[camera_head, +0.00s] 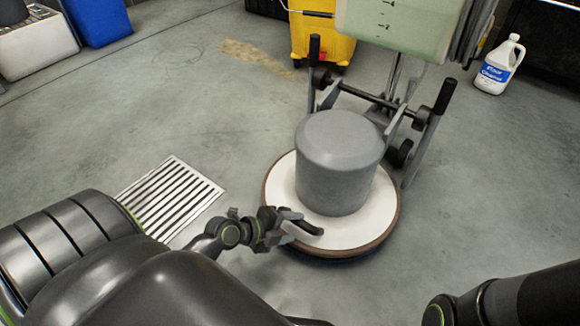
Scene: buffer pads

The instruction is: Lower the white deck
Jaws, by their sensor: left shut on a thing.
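The white deck (364,228) is a round white disc with a brown rim, carrying a grey motor housing (338,165). A dark band shows under its near edge; I cannot tell how far it is above the floor. My left gripper (296,228) is at the deck's near left edge, shut on what looks like a short dark handle (308,227) there. The fingers partly hide this spot. My right arm comes in at the bottom right corner, and its gripper is outside the picture.
A wheeled frame with two upright black handles (445,96) stands behind the deck. A yellow bucket (322,38) is behind it, and a white jug (499,68) stands at the back right. A floor drain grate (171,200) lies at left. Open concrete floor surrounds the deck's left side.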

